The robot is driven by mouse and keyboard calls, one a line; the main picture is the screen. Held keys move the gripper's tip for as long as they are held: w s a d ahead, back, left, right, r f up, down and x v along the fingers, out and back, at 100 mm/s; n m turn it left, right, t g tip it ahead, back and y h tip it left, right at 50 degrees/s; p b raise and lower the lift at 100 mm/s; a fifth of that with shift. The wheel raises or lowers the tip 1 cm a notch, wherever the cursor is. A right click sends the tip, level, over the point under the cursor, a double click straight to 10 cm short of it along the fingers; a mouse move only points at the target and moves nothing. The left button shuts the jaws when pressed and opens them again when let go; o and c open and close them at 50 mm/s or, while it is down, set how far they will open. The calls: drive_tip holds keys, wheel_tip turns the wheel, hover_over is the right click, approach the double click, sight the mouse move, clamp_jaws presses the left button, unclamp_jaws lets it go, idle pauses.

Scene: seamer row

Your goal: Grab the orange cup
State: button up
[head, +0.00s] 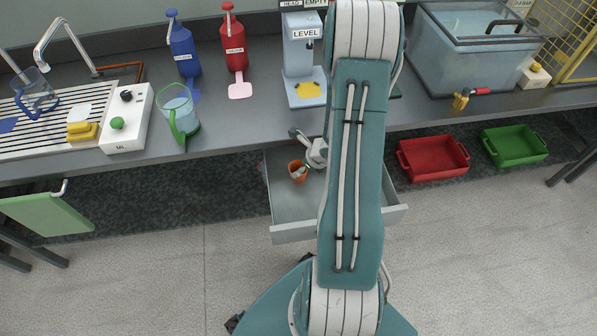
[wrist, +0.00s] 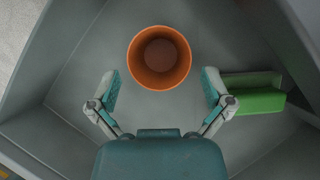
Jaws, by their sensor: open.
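The orange cup (wrist: 159,58) stands upright in the open grey drawer, its mouth facing the wrist camera, and it looks empty. In the head view the cup (head: 297,172) sits in the drawer's left part, partly covered by a gripper finger. My gripper (wrist: 160,88) is open, with one finger on each side and the cup a little beyond the line between the fingertips. Neither finger touches the cup in the wrist view. In the head view my gripper (head: 309,150) is beside the cup, and my arm hides much of it.
A green block-like item (wrist: 252,93) lies in the drawer behind the right finger. The drawer (head: 290,235) has walls around the gripper and sits below the grey counter (head: 245,115). Red (head: 432,178) and green (head: 514,160) trays are to the right.

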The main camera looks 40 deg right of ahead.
sight(298, 167)
drive_tip(key=shift+x, duration=1.55)
drive_tip(key=shift+c, duration=0.3)
drive_tip(key=c, duration=0.6)
drive_tip(key=shift+c, duration=0.2)
